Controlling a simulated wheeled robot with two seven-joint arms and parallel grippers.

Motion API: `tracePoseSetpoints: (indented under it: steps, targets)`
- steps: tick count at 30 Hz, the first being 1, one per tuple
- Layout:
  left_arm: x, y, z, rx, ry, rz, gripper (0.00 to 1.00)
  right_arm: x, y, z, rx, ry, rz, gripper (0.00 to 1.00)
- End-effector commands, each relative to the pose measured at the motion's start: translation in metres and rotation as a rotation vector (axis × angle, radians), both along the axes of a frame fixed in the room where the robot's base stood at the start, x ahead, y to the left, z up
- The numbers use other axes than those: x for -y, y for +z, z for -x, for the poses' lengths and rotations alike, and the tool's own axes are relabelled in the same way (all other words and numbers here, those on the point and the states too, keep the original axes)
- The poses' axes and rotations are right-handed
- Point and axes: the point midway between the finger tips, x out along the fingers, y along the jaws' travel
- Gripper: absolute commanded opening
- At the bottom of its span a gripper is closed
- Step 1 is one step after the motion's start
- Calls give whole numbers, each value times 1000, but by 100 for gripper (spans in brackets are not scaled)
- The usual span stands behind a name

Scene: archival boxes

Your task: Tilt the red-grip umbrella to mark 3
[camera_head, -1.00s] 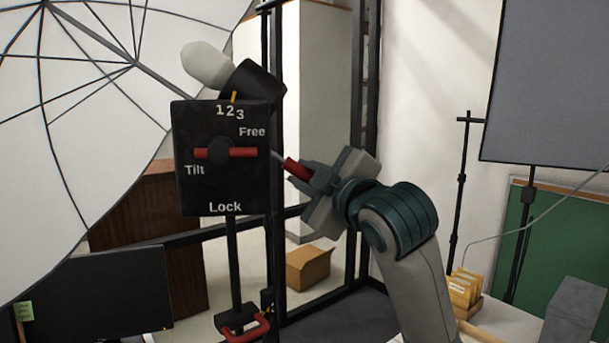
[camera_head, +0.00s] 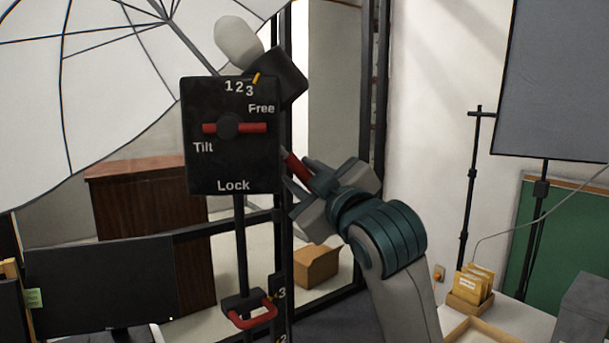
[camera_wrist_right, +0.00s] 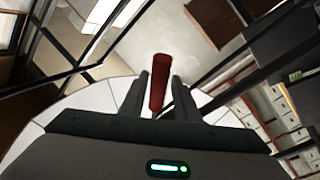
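The white umbrella (camera_head: 110,90) fills the upper left of the head view. Its red grip (camera_head: 294,164) sticks out right of the black control plate (camera_head: 232,165). My right gripper (camera_head: 303,180) is shut around the grip, which also shows between both fingers in the right wrist view (camera_wrist_right: 159,84). The orange pointer (camera_head: 256,78) on the tilted black head (camera_head: 277,80) stands at the mark 3 (camera_head: 250,91). The red lever (camera_head: 252,128) lies horizontal, its left end just above "Tilt" and its right end below "Free". My left gripper is out of view.
Dark upright posts (camera_head: 375,90) stand behind my right arm. A lower red handle (camera_head: 252,315) sits on the stand. A cardboard box (camera_head: 316,266) is on the floor. A dark screen (camera_head: 98,285) stands at lower left, and a tray of folders (camera_head: 470,288) at right.

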Motion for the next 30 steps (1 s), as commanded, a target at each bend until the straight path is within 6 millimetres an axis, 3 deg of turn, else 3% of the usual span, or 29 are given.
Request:
tracePoseSetpoints:
  steps: [17, 23, 30]
  targets:
    - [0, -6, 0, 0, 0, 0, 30, 6, -1, 10, 4, -1, 1, 37]
    - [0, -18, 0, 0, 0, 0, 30, 16, -5, 35, 7, -1, 1, 37]
    - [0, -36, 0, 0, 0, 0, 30, 36, -9, 78, 8, -1, 2, 37]
